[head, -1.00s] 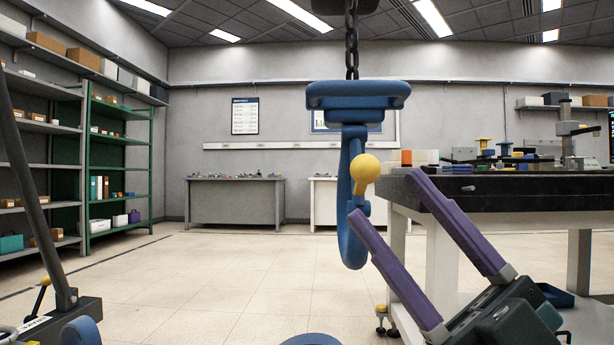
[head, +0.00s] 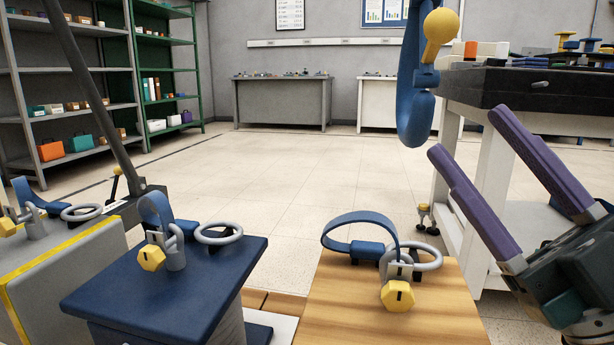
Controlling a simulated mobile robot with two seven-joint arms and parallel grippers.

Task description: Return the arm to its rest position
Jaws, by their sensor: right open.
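My right gripper (head: 488,150) comes in from the lower right of the head view. Its two long purple fingers stand well apart and point up and to the left. Nothing is between them. The blue hook (head: 416,100) with a yellow knob (head: 441,27) hangs just beyond and above the fingertips, apart from them as far as I can tell. Its upper part is cut off by the top of the picture. My left gripper is not in view.
A dark-topped workbench (head: 500,90) stands behind my right gripper. In front are a wooden-topped block (head: 340,315), a navy-topped block (head: 110,295) and a grey block with a yellow edge (head: 70,270), each with ring fittings. Shelves (head: 75,70) stand at left. The middle floor is clear.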

